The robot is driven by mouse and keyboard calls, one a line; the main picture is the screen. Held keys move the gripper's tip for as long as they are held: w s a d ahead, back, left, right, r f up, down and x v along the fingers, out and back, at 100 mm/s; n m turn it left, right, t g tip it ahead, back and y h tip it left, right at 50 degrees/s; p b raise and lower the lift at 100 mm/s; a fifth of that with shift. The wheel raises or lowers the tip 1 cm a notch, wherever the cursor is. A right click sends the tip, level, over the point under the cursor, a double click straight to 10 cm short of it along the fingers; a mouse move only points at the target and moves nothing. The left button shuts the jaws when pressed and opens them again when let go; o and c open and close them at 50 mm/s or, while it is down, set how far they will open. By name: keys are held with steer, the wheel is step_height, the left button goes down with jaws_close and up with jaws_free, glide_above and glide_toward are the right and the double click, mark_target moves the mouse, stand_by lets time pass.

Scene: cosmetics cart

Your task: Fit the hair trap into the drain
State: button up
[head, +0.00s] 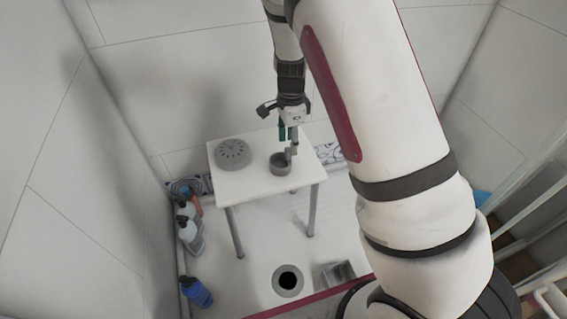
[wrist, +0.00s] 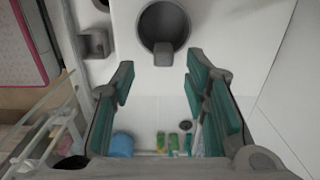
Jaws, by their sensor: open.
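The hair trap (head: 280,168) is a small grey round cup with an upright tab. It stands on a small white table. In the wrist view, the cup (wrist: 165,12) is at the top, with its tab (wrist: 164,54) towards my gripper. My gripper (head: 288,138) is just above the cup in the head view. In the wrist view, my gripper (wrist: 160,78) is open, its two teal-padded fingers apart with nothing between them and the tab just ahead of the gap. The drain (head: 288,281) is a dark round hole with a pale rim in the floor, in front of the table.
A grey slotted round cover (head: 233,153) lies on the white table (head: 240,185), left of the cup. A grey metal box (head: 336,273) stands right of the drain. Bottles (head: 190,230) and a blue bottle (head: 196,292) line the left wall. Glass panels (head: 530,190) are at right.

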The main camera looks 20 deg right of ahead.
mark_target(288, 149)
steer(key=f+b, duration=0.1)
steer(key=f, duration=0.3)
steer(key=shift+w+a+f+b, duration=0.15)
steer(key=shift+w+b, duration=0.05)
steer(key=shift+b, duration=0.2)
jaws_close()
